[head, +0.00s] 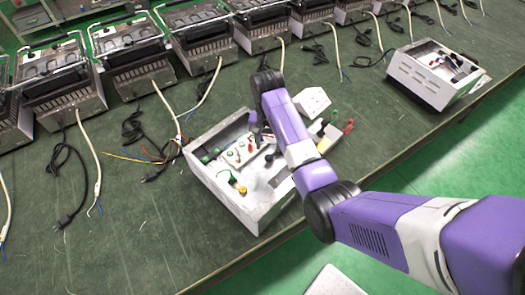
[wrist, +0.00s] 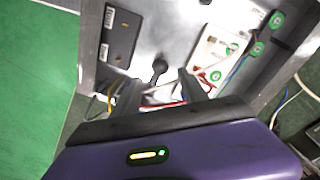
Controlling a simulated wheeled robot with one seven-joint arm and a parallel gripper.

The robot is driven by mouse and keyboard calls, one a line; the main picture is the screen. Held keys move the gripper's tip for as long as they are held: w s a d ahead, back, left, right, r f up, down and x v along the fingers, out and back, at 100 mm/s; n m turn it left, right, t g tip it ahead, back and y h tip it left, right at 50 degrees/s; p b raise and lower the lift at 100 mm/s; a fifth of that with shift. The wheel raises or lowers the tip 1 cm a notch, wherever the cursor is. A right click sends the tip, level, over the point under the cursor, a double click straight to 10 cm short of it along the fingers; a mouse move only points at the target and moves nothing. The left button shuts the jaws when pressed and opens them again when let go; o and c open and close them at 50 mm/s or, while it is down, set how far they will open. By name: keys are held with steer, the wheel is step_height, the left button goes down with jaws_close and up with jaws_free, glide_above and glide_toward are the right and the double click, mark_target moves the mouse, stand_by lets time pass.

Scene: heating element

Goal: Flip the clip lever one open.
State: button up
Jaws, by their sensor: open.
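An open white metal box (head: 262,212) sits on the green table below my arm; it holds terminals, a white panel and wires. In the wrist view, my gripper (wrist: 160,85) reaches into the box with its two fingers apart. A small black round-ended part (wrist: 158,68) shows just beyond and between the fingertips; I cannot tell whether it is a clip lever. White, red and yellow wires (wrist: 165,95) pass between the fingers. A white panel with green round labels (wrist: 218,50) lies right of the fingers, and a black block (wrist: 121,36) to the left. Clip lever one cannot be singled out.
A row of grey heater units (head: 135,50) with cords lines the back of the green table (head: 110,235). Another white box (head: 432,75) stands at the right. Loose cords and coloured wires (head: 135,157) lie left of the open box. A small white block (head: 312,101) lies behind it.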

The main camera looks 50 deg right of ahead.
mark_target(269, 156)
step_height(269, 156, down, 7)
steer(key=shift+s+f+p, duration=0.1)
steer(key=shift+f+p, duration=0.1)
steer(key=shift+p, duration=0.1)
jaws_close()
stand_by(0.3)
stand_by(1.2)
